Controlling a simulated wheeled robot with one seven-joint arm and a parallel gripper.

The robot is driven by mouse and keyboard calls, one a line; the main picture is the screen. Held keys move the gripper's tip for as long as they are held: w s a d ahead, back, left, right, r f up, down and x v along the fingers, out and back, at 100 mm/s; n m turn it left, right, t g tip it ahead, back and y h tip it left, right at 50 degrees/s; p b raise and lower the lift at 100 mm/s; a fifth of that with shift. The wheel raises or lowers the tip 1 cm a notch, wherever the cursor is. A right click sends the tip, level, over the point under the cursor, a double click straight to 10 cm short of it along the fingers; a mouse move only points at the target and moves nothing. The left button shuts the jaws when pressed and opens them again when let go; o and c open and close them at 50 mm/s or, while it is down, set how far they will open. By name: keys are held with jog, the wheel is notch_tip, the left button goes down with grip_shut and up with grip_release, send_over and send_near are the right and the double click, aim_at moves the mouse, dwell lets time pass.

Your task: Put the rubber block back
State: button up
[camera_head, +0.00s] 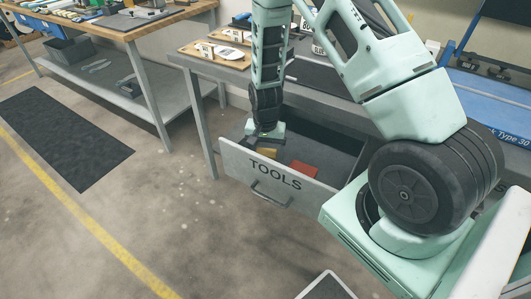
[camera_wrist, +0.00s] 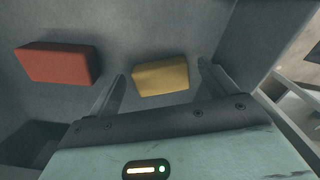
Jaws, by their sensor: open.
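The grey drawer marked TOOLS (camera_head: 237,164) stands open under the bench. Inside it lie a yellow block (camera_wrist: 161,78) and a red block (camera_wrist: 58,65); the head view also shows the yellow block (camera_head: 267,152) and the red block (camera_head: 304,169). I cannot tell from looks which block is rubber. My gripper (camera_head: 262,135) reaches down into the drawer near its front left. In the wrist view, my gripper (camera_wrist: 160,74) has its fingers spread, with the yellow block between and beyond the tips. I see no clear contact. The red block lies left of the fingers.
The drawer walls enclose my gripper closely. On the bench above are wooden boards with white insoles (camera_head: 222,51). Another workbench (camera_head: 120,25) stands at the left, with a dark floor mat (camera_head: 62,135) before it. Open floor lies in front of the drawer.

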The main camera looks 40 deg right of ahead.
aim_at(265, 154)
notch_tip(265, 154, up, 10)
jog(key=s+a+r+n+y, duration=0.1)
jog(key=s+a+r+n, duration=0.1)
jog(key=a+r, duration=0.3)
jog(key=s+a+r+n, duration=0.2)
jog(key=a+n, duration=0.1)
jog(key=a, duration=0.3)
jog(key=s+a+r+n, duration=0.4)
jog(key=s+a+n, duration=0.2)
jog(key=s, duration=0.3)
jog(key=s+a+r+n, duration=0.5)
jog(key=s+a+n, duration=0.1)
jog(key=s, duration=0.4)
jog(key=shift+s+a+r, duration=0.2)
jog(key=shift+s+a, duration=0.05)
jog(key=shift+s, duration=0.05)
notch_tip(265, 154, up, 4)
jog(key=p, duration=0.4)
jog(key=shift+f, duration=0.15)
